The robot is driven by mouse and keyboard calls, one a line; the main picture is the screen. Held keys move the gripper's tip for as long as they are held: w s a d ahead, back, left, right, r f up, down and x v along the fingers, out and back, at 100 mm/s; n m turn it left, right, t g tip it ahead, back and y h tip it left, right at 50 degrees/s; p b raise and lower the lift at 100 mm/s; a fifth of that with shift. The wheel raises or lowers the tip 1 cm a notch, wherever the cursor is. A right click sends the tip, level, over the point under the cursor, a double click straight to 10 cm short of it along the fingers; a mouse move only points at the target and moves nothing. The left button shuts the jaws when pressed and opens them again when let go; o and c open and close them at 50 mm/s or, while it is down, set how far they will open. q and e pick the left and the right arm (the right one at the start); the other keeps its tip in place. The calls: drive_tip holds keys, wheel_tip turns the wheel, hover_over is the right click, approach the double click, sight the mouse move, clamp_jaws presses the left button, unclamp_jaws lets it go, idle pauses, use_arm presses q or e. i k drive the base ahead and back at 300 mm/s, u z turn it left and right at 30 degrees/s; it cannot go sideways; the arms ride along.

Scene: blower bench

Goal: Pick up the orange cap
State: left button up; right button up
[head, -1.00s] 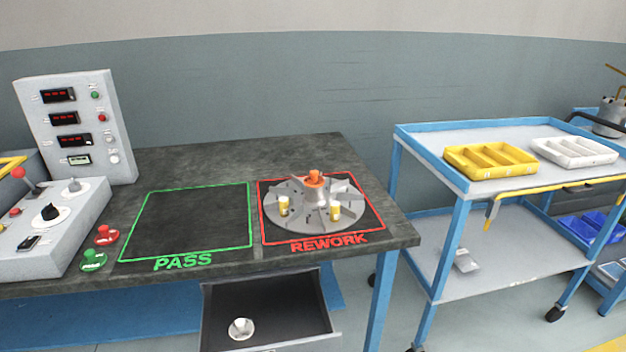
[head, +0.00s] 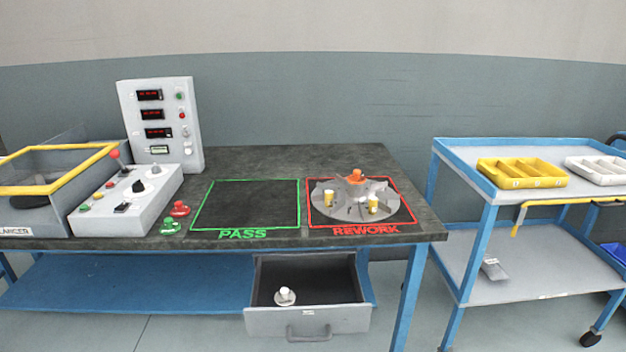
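The wheel lies on the bench inside the red-outlined REWORK square (head: 366,230). Two small yellow-and-white pieces (head: 373,206) stand on the wheel around its hub. Neither of my grippers shows in the head view.
The green-outlined PASS square (head: 245,205) is empty. An open drawer (head: 308,318) under the bench holds a small white part (head: 285,296). Red and green buttons (head: 179,209), a control box (head: 128,200) and a display panel (head: 160,125) stand left. A blue cart (head: 470,176) with a yellow tray (head: 522,173) stands right.

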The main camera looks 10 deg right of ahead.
sight(356, 179)
drive_tip(key=u, duration=1.35)
drive_tip(key=i, duration=1)
drive_tip(key=z, duration=0.75)
